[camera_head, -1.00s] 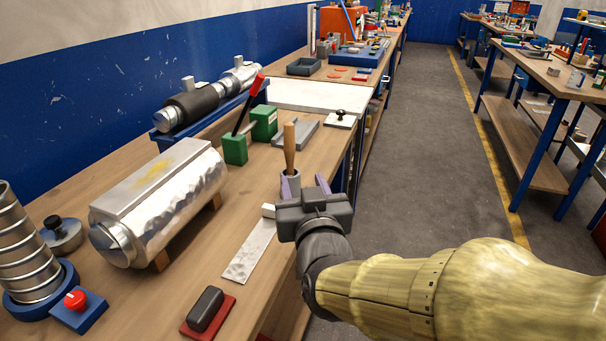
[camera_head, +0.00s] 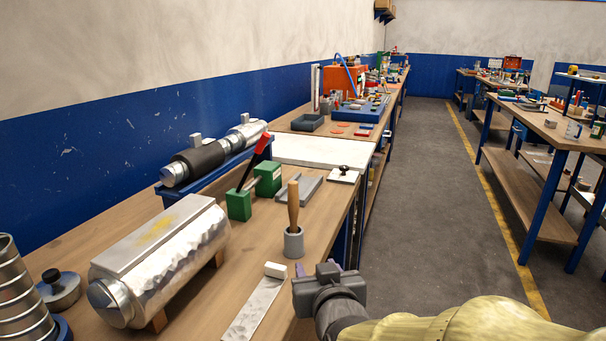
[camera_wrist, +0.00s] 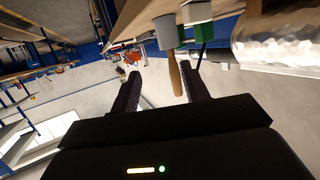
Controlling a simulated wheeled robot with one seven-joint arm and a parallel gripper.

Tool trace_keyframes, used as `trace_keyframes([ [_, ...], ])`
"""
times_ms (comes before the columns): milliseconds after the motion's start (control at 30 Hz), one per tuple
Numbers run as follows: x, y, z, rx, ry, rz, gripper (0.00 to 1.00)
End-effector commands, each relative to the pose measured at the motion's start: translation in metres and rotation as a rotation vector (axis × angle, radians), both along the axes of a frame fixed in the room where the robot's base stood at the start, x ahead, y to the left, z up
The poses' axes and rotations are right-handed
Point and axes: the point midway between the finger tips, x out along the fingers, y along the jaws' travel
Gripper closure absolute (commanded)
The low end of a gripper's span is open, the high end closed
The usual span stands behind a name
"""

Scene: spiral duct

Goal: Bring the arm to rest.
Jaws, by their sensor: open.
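My gripper (camera_head: 328,270) is at the workbench's right edge in the head view, just right of and nearer than a grey cup. Its two purple fingers (camera_wrist: 160,88) are spread and empty in the wrist view. A wooden-handled tool (camera_head: 293,205) stands upright in the grey cup (camera_head: 293,242), apart from the fingers. The tool also shows in the wrist view (camera_wrist: 174,75), beyond the fingers. My yellow-sleeved arm reaches in from the lower right, and its lower part is cut off by the frame.
On the workbench (camera_head: 195,300) lie a metal strip with a white block (camera_head: 256,308), a foil-wrapped duct (camera_head: 165,262), a green clamp with a red lever (camera_head: 240,204) and a lidded pot (camera_head: 58,288). The aisle floor (camera_head: 430,200) on the right is clear.

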Motion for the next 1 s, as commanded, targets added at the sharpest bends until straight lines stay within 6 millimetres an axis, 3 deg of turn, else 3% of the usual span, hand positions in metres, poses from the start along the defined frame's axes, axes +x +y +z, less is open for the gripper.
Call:
trace_keyframes([
  [167, -0.009, -0.035, -0.069, -0.04, 0.317, -0.022, 0.54],
  [300, -0.031, -0.064, -0.115, -0.065, 0.563, -0.053, 0.54],
  [500, -0.068, -0.099, -0.154, -0.089, 0.833, -0.105, 0.54],
  [733, -0.109, -0.13, -0.178, -0.105, 1.075, -0.167, 0.54],
  [1000, -0.109, -0.129, -0.132, -0.107, 1.076, -0.165, 0.54],
])
